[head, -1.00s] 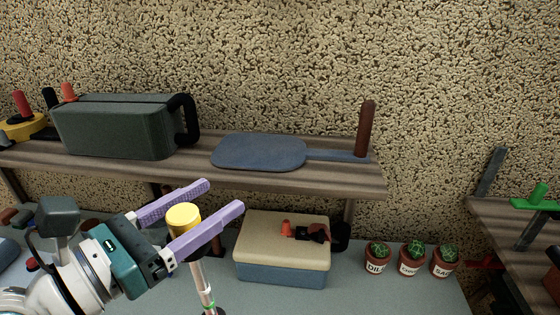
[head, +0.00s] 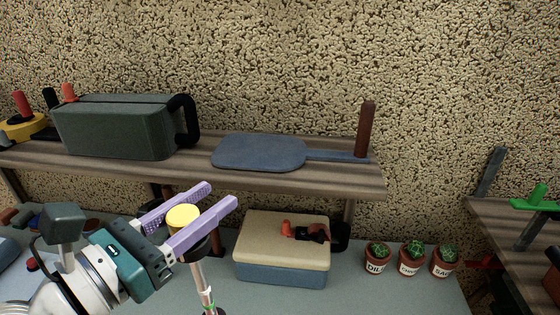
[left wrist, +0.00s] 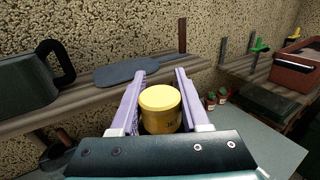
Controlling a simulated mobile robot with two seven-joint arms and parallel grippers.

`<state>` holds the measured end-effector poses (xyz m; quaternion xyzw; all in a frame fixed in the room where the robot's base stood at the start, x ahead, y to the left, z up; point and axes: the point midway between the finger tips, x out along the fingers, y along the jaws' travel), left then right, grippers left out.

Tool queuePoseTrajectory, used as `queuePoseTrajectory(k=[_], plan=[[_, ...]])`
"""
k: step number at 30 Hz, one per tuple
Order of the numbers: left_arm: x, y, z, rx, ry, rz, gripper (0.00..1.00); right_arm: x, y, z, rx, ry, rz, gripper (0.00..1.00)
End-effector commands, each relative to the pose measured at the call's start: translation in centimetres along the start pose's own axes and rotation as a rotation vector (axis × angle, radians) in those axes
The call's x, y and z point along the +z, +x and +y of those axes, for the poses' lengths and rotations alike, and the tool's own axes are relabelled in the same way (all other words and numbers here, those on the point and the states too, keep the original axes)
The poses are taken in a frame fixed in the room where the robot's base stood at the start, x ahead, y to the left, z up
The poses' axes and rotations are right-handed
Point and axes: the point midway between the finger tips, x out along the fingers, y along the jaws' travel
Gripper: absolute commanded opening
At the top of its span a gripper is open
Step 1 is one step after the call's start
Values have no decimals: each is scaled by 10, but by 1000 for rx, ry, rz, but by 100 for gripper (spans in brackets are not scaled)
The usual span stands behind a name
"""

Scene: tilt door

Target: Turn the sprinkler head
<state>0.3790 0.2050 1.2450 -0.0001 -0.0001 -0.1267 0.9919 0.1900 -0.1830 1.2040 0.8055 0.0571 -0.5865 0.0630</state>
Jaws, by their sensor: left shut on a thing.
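The sprinkler head has a yellow round cap (head: 182,217) on top of a thin upright metal pole (head: 201,275). In the left wrist view the yellow head (left wrist: 160,107) sits between the two purple fingers. My left gripper (head: 189,218) has one finger on each side of the head and is shut on it, with the fingertips reaching past it. The lower part of the pole runs out of the bottom of the head view. My right gripper is not in view.
A wooden shelf (head: 300,178) with a dark green case (head: 115,130) and a blue-grey paddle (head: 260,151) stands behind the gripper. A beige and blue box (head: 283,270) is right of the pole. Several potted cacti (head: 409,262) stand farther right.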

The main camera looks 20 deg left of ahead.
Motion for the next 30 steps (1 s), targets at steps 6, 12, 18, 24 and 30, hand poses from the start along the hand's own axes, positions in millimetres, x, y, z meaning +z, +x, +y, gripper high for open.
queuePoseTrajectory(k=[6, 12, 18, 24, 30], plan=[[0, 0, 0, 0, 0, -1, 48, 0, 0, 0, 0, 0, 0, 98], [0, 0, 0, -1, 0, -1, 70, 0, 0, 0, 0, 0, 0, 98], [0, 0, 0, -1, 0, 0, 76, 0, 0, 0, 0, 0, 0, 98], [-2, -8, 0, -1, 1, 2, 76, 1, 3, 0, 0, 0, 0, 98], [-5, -45, 0, -3, 1, 7, 76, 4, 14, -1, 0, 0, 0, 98]])
